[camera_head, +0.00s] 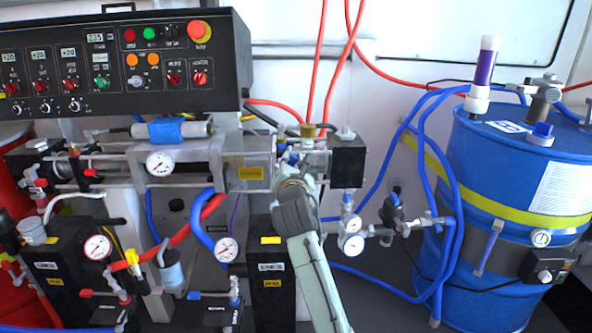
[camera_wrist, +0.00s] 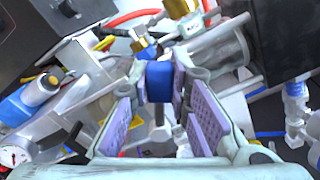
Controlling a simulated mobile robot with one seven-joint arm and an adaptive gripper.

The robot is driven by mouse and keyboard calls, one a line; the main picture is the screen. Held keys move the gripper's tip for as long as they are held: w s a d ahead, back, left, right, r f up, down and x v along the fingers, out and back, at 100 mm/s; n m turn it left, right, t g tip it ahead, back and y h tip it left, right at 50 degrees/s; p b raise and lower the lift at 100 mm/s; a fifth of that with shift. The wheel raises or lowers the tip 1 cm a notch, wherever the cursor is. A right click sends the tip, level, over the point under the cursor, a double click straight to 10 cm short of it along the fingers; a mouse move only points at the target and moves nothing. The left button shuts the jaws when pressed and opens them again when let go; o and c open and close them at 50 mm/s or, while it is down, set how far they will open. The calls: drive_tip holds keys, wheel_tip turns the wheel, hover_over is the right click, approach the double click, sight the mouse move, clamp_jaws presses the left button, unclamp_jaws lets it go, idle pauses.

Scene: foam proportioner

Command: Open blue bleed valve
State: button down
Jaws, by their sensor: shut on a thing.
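My gripper (camera_wrist: 160,84) shows in the wrist view with its purple-padded fingers closed around a blue block-like piece (camera_wrist: 159,76), which looks like the handle of the blue bleed valve. The fingertips touch it on both sides. In the head view, my gripper (camera_head: 290,172) reaches up to the fittings at the right end of the clear pump block, left of a black block. There my gripper and wrist hide most of the valve. Small blue parts show just above the gripper, but I cannot tell which one is the handle.
A black control panel (camera_head: 110,62) overhangs the pump at upper left. A blue drum (camera_head: 500,225) stands at right. Blue hoses and gauges (camera_head: 352,245) are right of my arm. Red hoses (camera_head: 316,65) hang above. A black block (camera_head: 347,163) sits close beside my gripper.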

drive_tip(key=n, duration=0.1)
drive_tip(key=a+n, duration=0.1)
drive_tip(key=shift+a+r+n+b, duration=0.1)
drive_tip(key=shift+r+n+b, duration=0.2)
drive_tip(key=shift+n+b, duration=0.1)
drive_tip(key=shift+a+n, duration=0.45)
drive_tip(key=shift+n, duration=0.35)
drive_tip(key=shift+a+n, duration=0.4)
drive_tip(key=shift+n, duration=0.4)
drive_tip(key=shift+r, duration=0.1)
drive_tip(key=c, duration=1.5)
unclamp_jaws()
drive_tip(key=shift+s, duration=0.1)
drive_tip(key=s, duration=1.2)
drive_tip(key=shift+w, duration=0.1)
